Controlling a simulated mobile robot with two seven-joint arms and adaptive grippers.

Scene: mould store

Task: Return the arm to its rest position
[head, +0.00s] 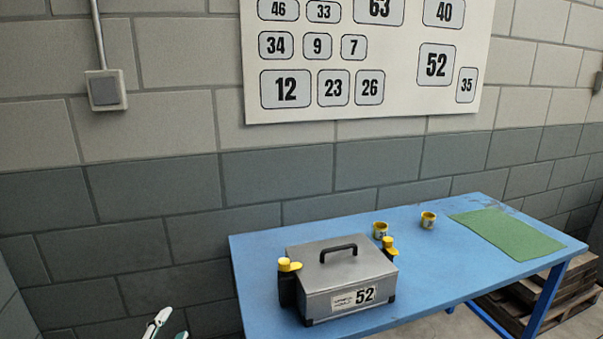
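My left gripper (170,328) shows at the bottom edge in the lower left of the head view. Its two pale fingertips are apart with nothing seen between them, and the rest is cut off by the frame. It is in front of the wall, to the left of the blue table (430,263) and apart from it. My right gripper is not in view.
A grey case (330,272) labelled 52, with a black handle and yellow-topped side parts, stands on the table's left half. A green mat (507,232) lies at right. Wooden pallets (565,305) are stacked at lower right.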

